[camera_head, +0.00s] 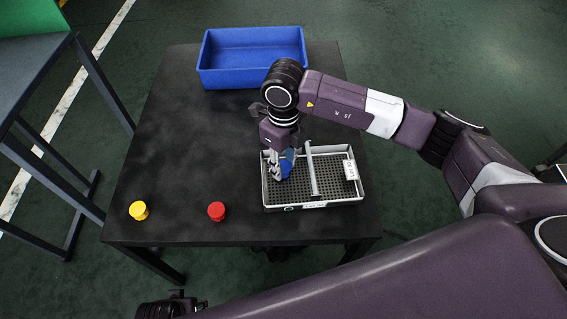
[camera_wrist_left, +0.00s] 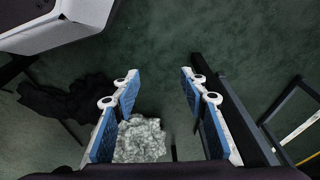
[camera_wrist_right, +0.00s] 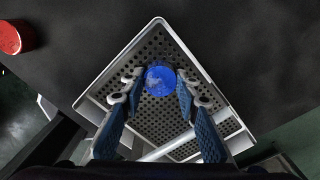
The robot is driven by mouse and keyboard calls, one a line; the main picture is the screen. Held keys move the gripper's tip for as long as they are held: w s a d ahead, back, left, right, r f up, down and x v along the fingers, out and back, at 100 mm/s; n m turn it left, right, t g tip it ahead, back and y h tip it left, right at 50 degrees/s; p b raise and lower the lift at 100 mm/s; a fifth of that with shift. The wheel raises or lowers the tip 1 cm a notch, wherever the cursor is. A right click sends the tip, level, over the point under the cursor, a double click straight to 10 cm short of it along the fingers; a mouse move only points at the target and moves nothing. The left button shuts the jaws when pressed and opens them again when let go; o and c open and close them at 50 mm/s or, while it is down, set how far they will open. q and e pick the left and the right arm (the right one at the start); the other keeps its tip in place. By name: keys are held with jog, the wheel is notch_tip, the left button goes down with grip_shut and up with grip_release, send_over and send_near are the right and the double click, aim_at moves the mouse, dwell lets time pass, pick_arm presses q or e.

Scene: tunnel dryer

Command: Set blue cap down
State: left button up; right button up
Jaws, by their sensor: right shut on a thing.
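My right gripper (camera_head: 284,172) reaches down over the left compartment of the perforated, light-rimmed tray (camera_head: 340,203). In the right wrist view its fingertips (camera_wrist_right: 160,82) are shut on the round blue cap (camera_wrist_right: 160,77), one on each side. The cap is inside the tray's outline, to the left of the divider (camera_head: 312,170) in the head view. I cannot tell whether it touches the perforated floor. In the head view the fingers partly hide it. My left gripper (camera_head: 172,306) is away from the table, low in the head view; its fingers (camera_wrist_left: 160,80) are open and empty in the left wrist view.
A red cap (camera_head: 216,211) and a yellow cap (camera_head: 139,210) stand on the dark table (camera_head: 180,150) left of the tray. A blue bin (camera_head: 222,78) stands at the back. The table's left and middle are mostly clear. Another table stands at far left.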

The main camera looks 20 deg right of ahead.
aim_at(283, 167)
pick_arm(q)
jog(key=shift+s, duration=0.25)
pick_arm(e)
jog(key=shift+f, duration=0.1)
jog(key=o, duration=0.8)
pick_arm(q)
jog(key=shift+w+r, duration=0.2)
jog(key=shift+r, duration=0.05)
pick_arm(e)
jog(key=shift+o, duration=0.2)
pick_arm(q)
jog(key=f, duration=0.1)
jog(key=s+f+p, duration=0.1)
jog(key=f, duration=0.1)
jog(key=s+f, duration=0.1)
jog(key=shift+a+f, duration=0.15)
jog(key=shift+f, duration=0.25)
pick_arm(e)
notch_tip(283, 167, up, 12)
